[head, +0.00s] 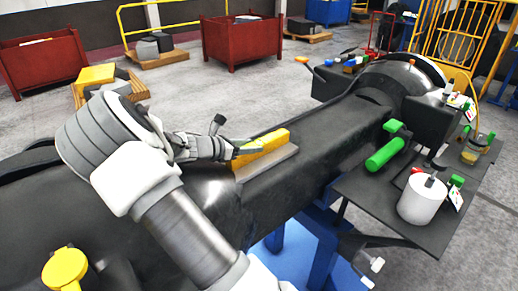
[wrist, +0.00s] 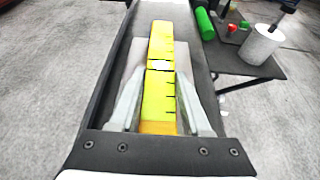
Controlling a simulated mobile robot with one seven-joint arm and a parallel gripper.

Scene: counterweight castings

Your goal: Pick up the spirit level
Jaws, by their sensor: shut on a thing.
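The spirit level is a yellow bar with dark marks and a pale vial patch at its middle (wrist: 161,52). In the head view the spirit level (head: 270,140) lies along a grey pad on top of the dark casting (head: 330,135). My gripper (head: 245,150) reaches it from the left, at its near end. In the wrist view my gripper (wrist: 158,100) has one finger on each side of the bar, shut on it. The bar runs away from me between the fingers. I cannot tell whether it is clear of the pad.
A dark side table (head: 375,195) at the right holds a green cylinder (head: 385,154) and a white pot (head: 423,200). A rounded black hump (head: 400,78) rises at the casting's far end.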

